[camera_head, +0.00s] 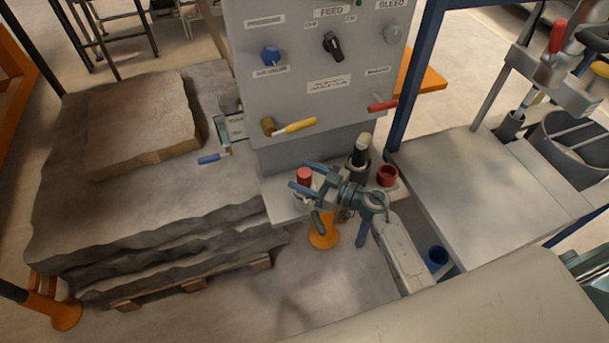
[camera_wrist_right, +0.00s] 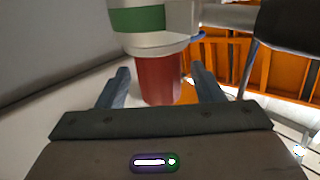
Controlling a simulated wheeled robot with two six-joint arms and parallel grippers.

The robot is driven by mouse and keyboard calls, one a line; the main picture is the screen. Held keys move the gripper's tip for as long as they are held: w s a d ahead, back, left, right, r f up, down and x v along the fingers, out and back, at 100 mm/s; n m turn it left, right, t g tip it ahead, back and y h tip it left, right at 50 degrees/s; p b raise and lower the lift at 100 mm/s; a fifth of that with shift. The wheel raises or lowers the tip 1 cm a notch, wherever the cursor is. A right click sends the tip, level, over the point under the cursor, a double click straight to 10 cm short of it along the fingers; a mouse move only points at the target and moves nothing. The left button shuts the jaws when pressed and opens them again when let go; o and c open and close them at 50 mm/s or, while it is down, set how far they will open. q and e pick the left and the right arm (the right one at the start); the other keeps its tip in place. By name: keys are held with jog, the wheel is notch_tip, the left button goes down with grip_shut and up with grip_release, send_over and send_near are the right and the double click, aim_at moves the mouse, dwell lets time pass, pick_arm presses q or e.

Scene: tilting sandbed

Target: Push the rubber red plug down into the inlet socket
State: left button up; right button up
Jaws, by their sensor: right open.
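The red plug (camera_head: 305,175) stands at the top of a pale upright fitting, apparently the inlet socket (camera_head: 300,197), on the ledge below the grey panel. My right gripper (camera_head: 298,176) is open, with its blue fingers on either side of the plug. In the right wrist view the red plug (camera_wrist_right: 160,80) shows between the two fingers, with gaps beside it. The white socket with a green band (camera_wrist_right: 150,22) meets it at the top of that view. A length of red is exposed. The head view hides the socket's lower part behind the gripper. My left gripper is not in view.
A black fitting with a cream top (camera_head: 361,152) and a red cup (camera_head: 388,176) stand right of the gripper on the ledge (camera_head: 280,206). The panel (camera_head: 300,90) with knobs and levers rises behind. A stone slab stack (camera_head: 110,215) is left; a grey bench (camera_head: 470,190) is right.

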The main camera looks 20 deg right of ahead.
jog(key=b+v, duration=0.3)
jog(key=v, duration=0.7)
jog(key=shift+s+d, duration=0.2)
jog(key=shift+r, duration=0.1)
